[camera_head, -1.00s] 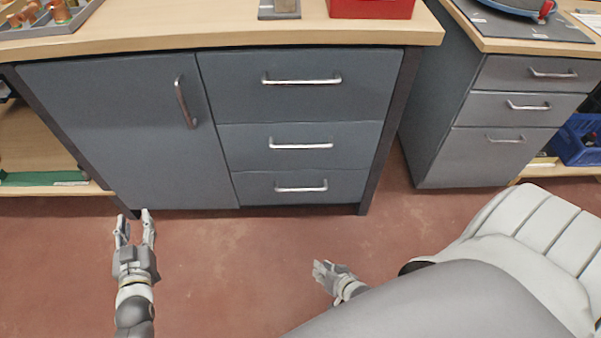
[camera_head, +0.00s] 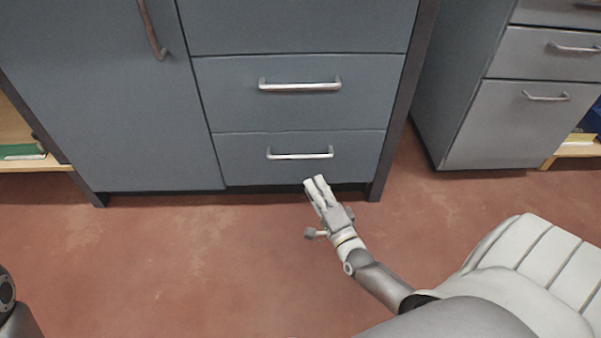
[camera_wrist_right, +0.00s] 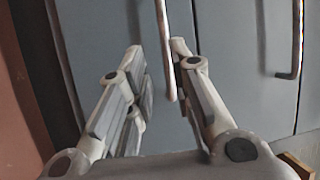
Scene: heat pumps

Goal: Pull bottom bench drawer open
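The bottom bench drawer (camera_head: 240,155) is a grey-blue front, closed flush with the cabinet. Its silver bar handle (camera_head: 300,155) runs level across the front. My right gripper (camera_head: 316,182) is just below this handle, fingers pointing up toward it. In the right wrist view the gripper (camera_wrist_right: 157,50) is open, its two fingers apart. The handle (camera_wrist_right: 166,60) shows there as an upright bar lined up between the fingertips; contact cannot be made out. My left gripper is out of view.
The middle drawer (camera_head: 225,90) with its handle (camera_head: 300,86) is just above. A cabinet door (camera_head: 100,100) is to the left. Another drawer unit (camera_head: 510,120) stands to the right. The red floor (camera_head: 200,260) in front is clear.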

